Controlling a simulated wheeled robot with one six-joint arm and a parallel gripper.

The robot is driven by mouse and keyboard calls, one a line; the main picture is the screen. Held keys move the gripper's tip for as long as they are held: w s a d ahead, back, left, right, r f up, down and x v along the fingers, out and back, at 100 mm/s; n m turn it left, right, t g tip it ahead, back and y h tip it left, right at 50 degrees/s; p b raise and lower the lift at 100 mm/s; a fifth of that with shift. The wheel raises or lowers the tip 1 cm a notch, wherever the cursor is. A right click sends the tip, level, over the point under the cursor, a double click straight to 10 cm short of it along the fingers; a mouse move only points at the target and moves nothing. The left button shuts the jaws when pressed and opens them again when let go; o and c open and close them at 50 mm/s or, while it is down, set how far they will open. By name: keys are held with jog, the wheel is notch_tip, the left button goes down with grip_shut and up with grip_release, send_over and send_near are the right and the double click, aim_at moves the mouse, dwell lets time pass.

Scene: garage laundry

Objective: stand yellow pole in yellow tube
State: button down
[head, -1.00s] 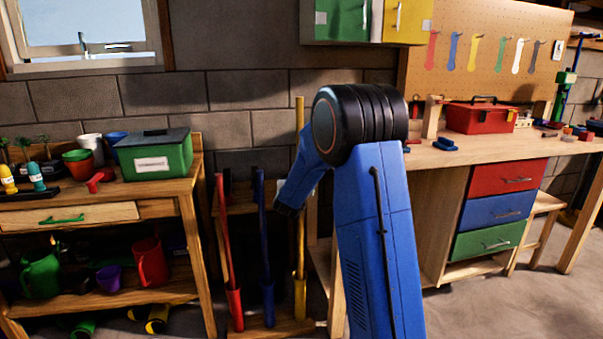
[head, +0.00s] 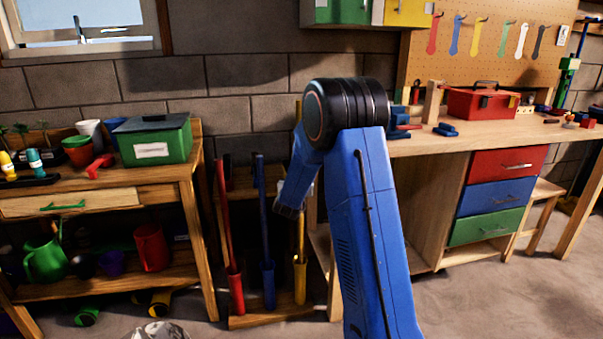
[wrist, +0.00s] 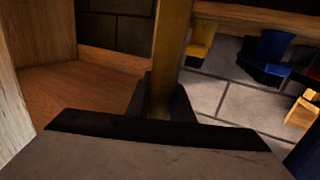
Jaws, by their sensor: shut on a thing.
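The yellow pole (head: 301,228) is upright, partly hidden behind my arm in the head view. Its top shows above my wrist, higher than the red and blue poles. Its lower part meets the mouth of the yellow tube (head: 300,282) at the right of the low wooden rack; how deep it sits inside I cannot tell. My gripper (head: 292,208) is shut on the pole above the tube. In the wrist view the pole (wrist: 172,45) rises between the dark fingers (wrist: 160,105).
A red pole (head: 225,215) and a blue pole (head: 263,210) stand in matching tubes left of the yellow one. A wooden shelf unit (head: 190,215) is to the left, and the workbench (head: 430,145) is close on the right. Open floor lies in front.

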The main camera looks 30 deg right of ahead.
notch_tip(320, 180, down, 7)
dwell(0.9)
jog(key=shift+f, duration=0.15)
dwell(0.4)
notch_tip(320, 180, down, 11)
jog(key=c, duration=1.5)
grip_release()
jog(key=shift+f, duration=0.1)
dwell(0.6)
jog(key=shift+s+a, duration=0.1)
jog(key=v, duration=1.7)
jog(key=shift+s, duration=0.1)
